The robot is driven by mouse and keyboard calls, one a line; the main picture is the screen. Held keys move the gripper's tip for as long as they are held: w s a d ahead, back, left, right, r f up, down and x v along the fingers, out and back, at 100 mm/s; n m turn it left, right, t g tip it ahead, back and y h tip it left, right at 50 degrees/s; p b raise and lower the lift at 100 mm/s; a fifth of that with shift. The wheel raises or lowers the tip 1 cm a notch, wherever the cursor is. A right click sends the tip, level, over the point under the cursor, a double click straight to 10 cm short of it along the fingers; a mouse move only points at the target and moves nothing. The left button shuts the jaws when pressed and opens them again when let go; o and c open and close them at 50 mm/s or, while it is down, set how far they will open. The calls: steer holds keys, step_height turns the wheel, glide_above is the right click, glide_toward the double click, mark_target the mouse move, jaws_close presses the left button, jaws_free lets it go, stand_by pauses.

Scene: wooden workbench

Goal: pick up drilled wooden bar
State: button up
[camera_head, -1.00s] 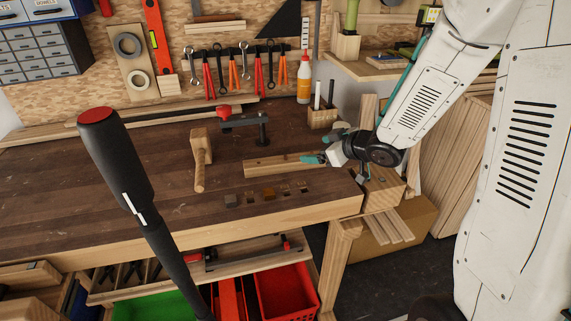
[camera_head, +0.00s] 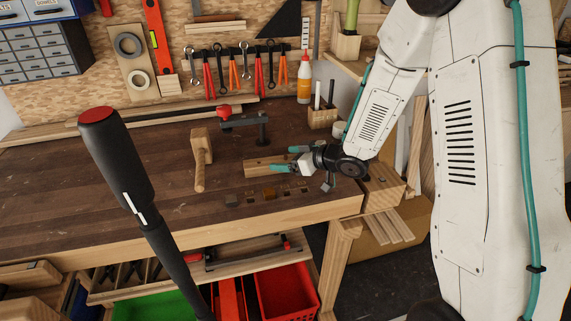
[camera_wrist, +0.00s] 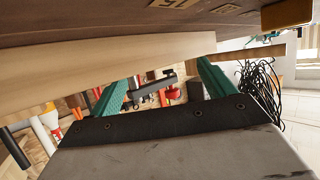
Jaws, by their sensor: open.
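The drilled wooden bar (camera_head: 258,167) is a long pale piece lying on the dark workbench top, right of the mallet. Its right part is hidden behind my gripper in the head view. In the wrist view the bar (camera_wrist: 120,66) runs across the upper picture, close in front of the fingers. My gripper (camera_head: 293,159) is open, with teal fingers low over the right part of the bar. The fingers (camera_wrist: 160,88) stand wide apart in the wrist view, with nothing held between them. I cannot tell whether they touch the bar.
A wooden mallet (camera_head: 201,158) lies left of the bar, and a black-and-red clamp (camera_head: 245,121) is behind it. Small blocks (camera_head: 269,193) and holes sit along the bench's front side. A pen holder (camera_head: 322,117) and glue bottle (camera_head: 304,80) stand behind. The bench's left side is mostly clear.

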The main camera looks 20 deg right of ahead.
steer(key=shift+s, duration=0.1)
steer(key=c, duration=1.6)
steer(key=shift+f, duration=0.1)
jaws_close()
steer(key=shift+s, duration=0.1)
